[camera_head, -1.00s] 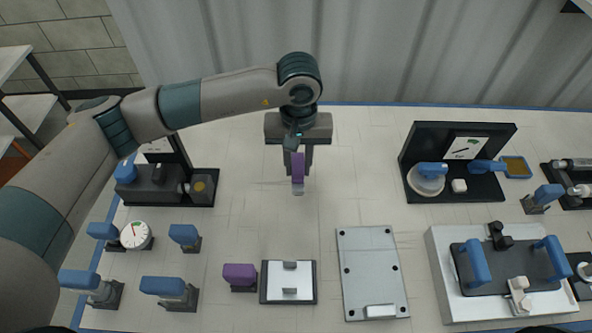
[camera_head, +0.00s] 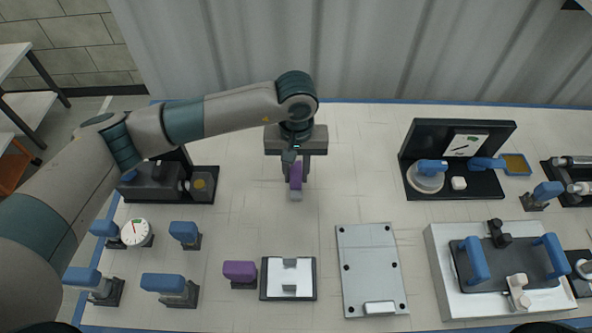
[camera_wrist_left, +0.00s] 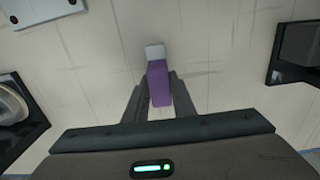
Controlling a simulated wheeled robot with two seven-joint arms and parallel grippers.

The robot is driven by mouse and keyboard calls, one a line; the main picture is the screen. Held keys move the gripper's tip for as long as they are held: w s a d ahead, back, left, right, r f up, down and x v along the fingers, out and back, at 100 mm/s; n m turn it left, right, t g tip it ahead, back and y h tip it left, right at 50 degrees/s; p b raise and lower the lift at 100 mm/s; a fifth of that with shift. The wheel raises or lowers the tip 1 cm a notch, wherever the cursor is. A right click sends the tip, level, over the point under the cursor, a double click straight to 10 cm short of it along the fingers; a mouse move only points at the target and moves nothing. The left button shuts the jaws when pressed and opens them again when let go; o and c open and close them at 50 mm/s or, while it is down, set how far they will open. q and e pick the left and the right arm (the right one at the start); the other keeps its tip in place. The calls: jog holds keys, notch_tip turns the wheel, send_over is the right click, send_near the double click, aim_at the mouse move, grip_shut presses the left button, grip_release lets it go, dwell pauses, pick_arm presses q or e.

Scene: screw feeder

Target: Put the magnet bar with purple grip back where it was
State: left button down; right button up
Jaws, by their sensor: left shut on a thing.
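The magnet bar with purple grip (camera_head: 296,176) is held upright in my left gripper (camera_head: 297,182) at the upper middle of the table in the head view. In the left wrist view, the purple grip (camera_wrist_left: 159,83) is between the two fingers (camera_wrist_left: 157,90), with the pale end (camera_wrist_left: 155,52) sticking out past them. I cannot tell whether the bar touches the table. My right gripper is not in view.
Another purple handle (camera_head: 239,270) stands at the front, beside a dark-edged plate (camera_head: 311,281). A grey plate (camera_head: 372,255) lies to its right. Blue-handled items stand at left, and a white box (camera_head: 440,262) at right. The table around the gripper is clear.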

pick_arm(q)
jog(key=shift+f+b, duration=0.15)
jog(key=shift+b, duration=0.15)
jog(key=c, duration=1.5)
grip_release()
